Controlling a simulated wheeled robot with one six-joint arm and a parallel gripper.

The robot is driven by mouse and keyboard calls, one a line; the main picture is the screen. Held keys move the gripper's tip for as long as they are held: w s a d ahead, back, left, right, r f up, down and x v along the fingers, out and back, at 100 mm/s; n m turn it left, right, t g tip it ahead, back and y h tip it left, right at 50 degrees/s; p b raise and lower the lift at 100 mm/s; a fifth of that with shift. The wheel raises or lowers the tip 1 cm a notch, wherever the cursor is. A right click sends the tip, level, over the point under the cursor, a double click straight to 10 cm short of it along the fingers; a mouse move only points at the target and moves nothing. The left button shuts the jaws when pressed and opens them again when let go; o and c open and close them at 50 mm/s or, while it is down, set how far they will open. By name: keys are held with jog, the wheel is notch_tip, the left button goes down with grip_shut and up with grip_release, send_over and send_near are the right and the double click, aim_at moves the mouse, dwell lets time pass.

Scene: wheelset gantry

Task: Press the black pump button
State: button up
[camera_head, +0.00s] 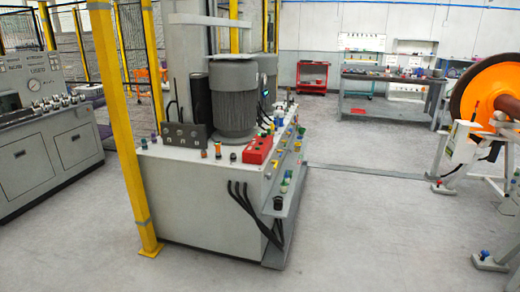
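A grey pump unit (200,205) stands in the middle of the view, with a large grey ribbed motor (233,100) on top. Several small coloured buttons or caps sit along its top edge and right side. A black round knob-like part (279,203) shows at its front right corner, above a grey ledge, near black hoses. I cannot tell whether this is the black pump button. A red block (257,151) and a dark control box (186,133) sit on the top. My gripper is not in view.
A yellow post (124,130) stands close at the unit's left. A grey console (50,145) is at far left. An orange wheel (490,90) on a stand is at right. A workbench (385,95) stands behind. Floor in front and between the unit and the wheel is mostly clear.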

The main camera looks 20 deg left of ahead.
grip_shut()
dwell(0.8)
